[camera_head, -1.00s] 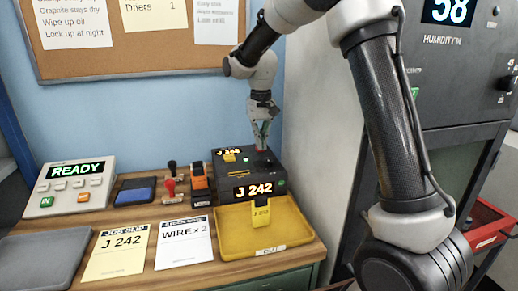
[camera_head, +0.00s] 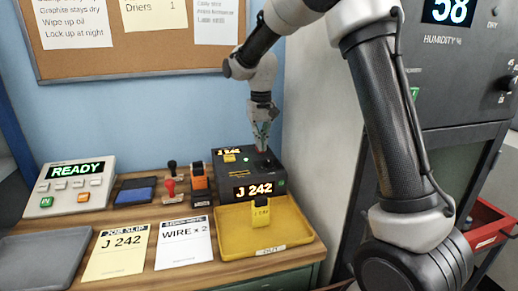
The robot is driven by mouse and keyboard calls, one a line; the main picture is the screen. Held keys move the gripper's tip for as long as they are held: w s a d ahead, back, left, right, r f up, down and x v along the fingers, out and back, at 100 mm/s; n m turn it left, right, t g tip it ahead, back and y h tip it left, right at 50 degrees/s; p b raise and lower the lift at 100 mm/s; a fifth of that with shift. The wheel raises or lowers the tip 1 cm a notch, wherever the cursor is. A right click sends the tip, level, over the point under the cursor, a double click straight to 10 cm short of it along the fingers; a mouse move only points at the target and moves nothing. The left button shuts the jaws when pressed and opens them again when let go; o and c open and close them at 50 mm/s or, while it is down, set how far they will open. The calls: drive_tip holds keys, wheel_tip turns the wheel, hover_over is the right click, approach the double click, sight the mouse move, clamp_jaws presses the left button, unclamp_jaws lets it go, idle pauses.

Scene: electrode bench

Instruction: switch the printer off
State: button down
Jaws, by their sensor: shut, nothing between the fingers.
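The printer (camera_head: 233,181) is a dark box at the back right of the bench, with a lit front display reading "J 242" and a smaller lit display on top. A yellow tag (camera_head: 261,212) stands in front of it, at the yellow tray. My gripper (camera_head: 262,150) points down at the right part of the printer's top, with its fingers shut and empty. The fingertips are at or just above the top surface.
The yellow OUT tray (camera_head: 290,246) lies in front of the printer. Job slip (camera_head: 117,251) and wire note (camera_head: 184,243) lie in front. A wall is close on the right.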

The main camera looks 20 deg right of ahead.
drive_tip(key=shift+r, duration=3.15)
